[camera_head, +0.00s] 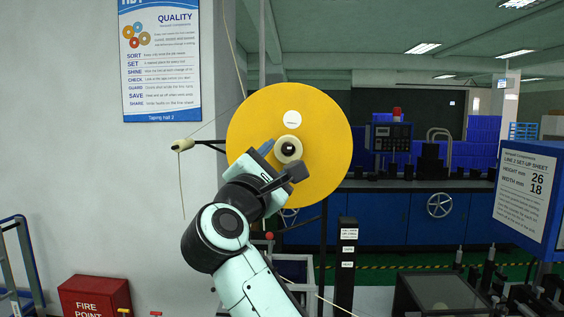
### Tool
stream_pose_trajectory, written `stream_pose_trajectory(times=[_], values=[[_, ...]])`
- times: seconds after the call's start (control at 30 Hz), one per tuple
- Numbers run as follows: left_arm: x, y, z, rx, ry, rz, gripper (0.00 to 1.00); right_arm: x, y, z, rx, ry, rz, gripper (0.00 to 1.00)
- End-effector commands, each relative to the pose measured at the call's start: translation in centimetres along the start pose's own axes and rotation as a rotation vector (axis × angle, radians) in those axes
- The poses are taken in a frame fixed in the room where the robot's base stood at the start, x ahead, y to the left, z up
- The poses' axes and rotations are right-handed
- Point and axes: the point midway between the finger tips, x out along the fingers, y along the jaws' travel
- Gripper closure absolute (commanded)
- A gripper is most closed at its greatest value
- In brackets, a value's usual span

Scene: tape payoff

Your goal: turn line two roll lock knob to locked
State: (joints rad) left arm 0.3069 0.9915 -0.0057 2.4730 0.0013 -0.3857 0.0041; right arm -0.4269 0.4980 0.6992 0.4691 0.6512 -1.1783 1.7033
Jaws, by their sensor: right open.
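The line two roll is a large yellow disc (325,125) standing upright on a stand. A cream round hub (289,143) with a dark centre sits near its middle; I take it to be the roll lock knob, but its turn position is too small to read. A white round label (292,119) is just above it. My right gripper (290,168) is in front of the disc, just below and left of the hub, overlapping its lower edge in the picture. It is open; I cannot tell whether it touches the knob. My left gripper is not in view.
A cream guide roller (182,144) on a dark arm sticks out left of the disc, with a thin strand hanging. A dark labelled post (347,265) stands below right. A set-up sheet board (528,193) is at right, a red fire point box (95,297) at lower left.

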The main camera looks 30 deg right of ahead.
Motion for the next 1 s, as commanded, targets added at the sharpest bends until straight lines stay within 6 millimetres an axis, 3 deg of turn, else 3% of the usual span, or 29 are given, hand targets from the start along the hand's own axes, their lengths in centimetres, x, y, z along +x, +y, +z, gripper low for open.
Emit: stream_pose_trajectory(times=[0.03, 0.2, 0.4, 0.6, 1.0], values=[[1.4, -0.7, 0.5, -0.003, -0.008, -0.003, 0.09, -1.6, -0.4, -0.4, 0.001, 0.005, 0.003, 0.53], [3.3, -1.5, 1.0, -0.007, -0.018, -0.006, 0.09, -5.4, -0.4, -0.3, 0.000, 0.004, 0.003, 0.53], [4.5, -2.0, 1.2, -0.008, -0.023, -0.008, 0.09, -8.4, -0.2, -0.2, 0.001, 0.001, 0.002, 0.53], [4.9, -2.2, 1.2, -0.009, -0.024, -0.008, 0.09, -9.5, -0.1, 0.1, 0.001, -0.002, 0.000, 0.53], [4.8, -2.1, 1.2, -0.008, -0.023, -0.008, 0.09, -9.5, -0.1, 0.1, 0.000, -0.002, 0.000, 0.53]])
